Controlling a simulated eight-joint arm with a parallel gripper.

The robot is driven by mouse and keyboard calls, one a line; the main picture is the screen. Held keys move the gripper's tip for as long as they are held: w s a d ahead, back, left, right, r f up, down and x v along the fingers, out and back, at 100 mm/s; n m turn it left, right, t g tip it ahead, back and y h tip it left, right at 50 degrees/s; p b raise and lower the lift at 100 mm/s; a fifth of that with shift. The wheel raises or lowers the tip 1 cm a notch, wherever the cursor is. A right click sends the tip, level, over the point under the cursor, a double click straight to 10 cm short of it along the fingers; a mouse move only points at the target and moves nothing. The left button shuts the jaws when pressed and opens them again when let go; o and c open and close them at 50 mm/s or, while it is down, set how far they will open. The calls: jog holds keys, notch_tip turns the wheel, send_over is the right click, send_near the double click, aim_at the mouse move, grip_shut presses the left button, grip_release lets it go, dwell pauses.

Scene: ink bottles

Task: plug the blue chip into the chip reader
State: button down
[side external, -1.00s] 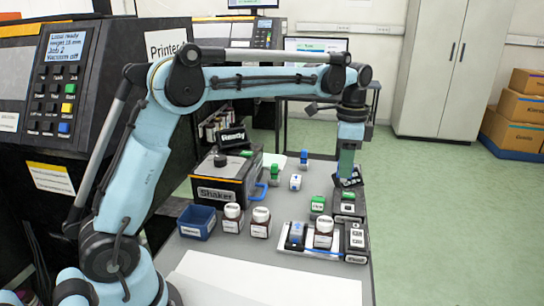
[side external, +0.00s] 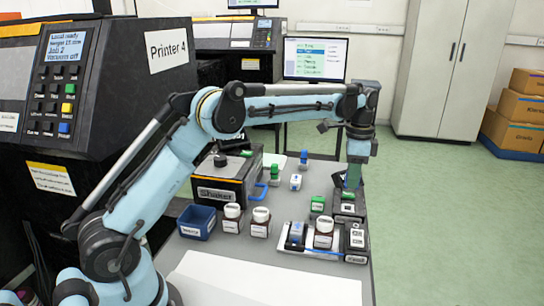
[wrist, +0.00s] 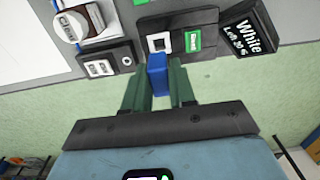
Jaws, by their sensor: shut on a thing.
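My gripper (wrist: 158,90) is shut on the blue chip (wrist: 157,75), which sticks out between the two green fingers in the wrist view. The chip reader (wrist: 176,22) is the black block just beyond the chip. It has a white socket (wrist: 158,42) and a green panel (wrist: 193,40). The chip's far end appears just below the socket in the picture; I cannot tell whether they touch. In the side view my gripper (side external: 352,178) is over the far part of the black units on the table's right side, near the reader (side external: 348,208). The chip is not clear there.
A black display reading "White" (wrist: 249,30) stands close to the reader's right in the wrist view. A black unit (wrist: 105,60) and a bottle (wrist: 70,27) are to its left. The side view shows a shaker (side external: 222,185), a blue bin (side external: 198,222) and a green-topped item (side external: 318,203).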

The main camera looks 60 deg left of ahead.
aim_at(350, 191)
jog(key=shift+f, duration=2.55)
jog(key=shift+f, duration=0.7)
dwell(0.4)
jog(key=shift+c, duration=2.3)
grip_release()
jog(key=shift+r, duration=0.1)
jog(key=shift+r, duration=3.45)
